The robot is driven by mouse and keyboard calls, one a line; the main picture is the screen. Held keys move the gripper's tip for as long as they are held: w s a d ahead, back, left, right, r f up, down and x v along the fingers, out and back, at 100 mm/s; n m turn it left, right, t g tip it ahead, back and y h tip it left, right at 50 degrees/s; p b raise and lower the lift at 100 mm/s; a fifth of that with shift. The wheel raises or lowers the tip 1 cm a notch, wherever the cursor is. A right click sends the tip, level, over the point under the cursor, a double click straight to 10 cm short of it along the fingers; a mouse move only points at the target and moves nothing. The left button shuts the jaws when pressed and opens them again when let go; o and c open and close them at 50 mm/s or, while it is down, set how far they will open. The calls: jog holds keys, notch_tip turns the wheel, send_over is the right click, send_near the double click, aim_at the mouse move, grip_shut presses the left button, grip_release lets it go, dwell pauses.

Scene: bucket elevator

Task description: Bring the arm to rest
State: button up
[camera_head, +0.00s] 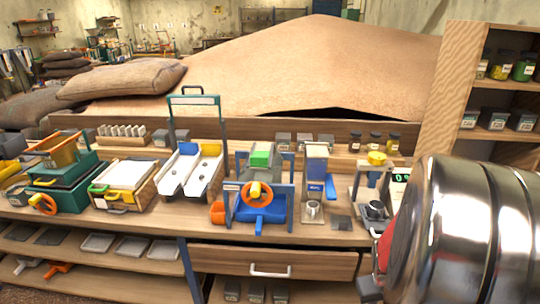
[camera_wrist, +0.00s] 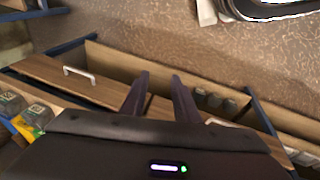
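My gripper (camera_wrist: 158,84) shows in the wrist view with its two dark fingers apart and nothing between them. It hangs above the front of the wooden workbench, apart from the drawer (camera_wrist: 105,88) with its pale handle. In the head view my shiny metal arm link (camera_head: 465,225) fills the lower right and hides part of the bench behind it. The gripper's fingers do not show clearly in the head view.
The workbench drawer (camera_head: 275,262) faces me. The bench top holds a blue device with an orange wheel (camera_head: 257,194), a white twin-channel tray (camera_head: 190,172) and a digital scale (camera_head: 398,185). Shelves (camera_head: 490,90) stand at right. Bare floor (camera_wrist: 185,45) shows in the wrist view.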

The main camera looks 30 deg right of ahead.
jog(key=w+a+r+n+t+y, duration=0.1)
jog(key=a+r, duration=0.6)
jog(key=a, duration=0.3)
jog(key=w+a+r+n+t+y, duration=0.1)
jog(key=w+a+r+n+t, duration=0.1)
jog(key=a+r, duration=0.4)
jog(key=w+a+r+n+t+y, duration=0.1)
jog(key=a+r, duration=0.6)
jog(key=a, duration=0.8)
jog(key=shift+w+a+r+n+t, duration=0.3)
jog(key=shift+w+a+n, duration=0.1)
jog(key=shift+w, duration=0.25)
jog(key=shift+d, duration=0.2)
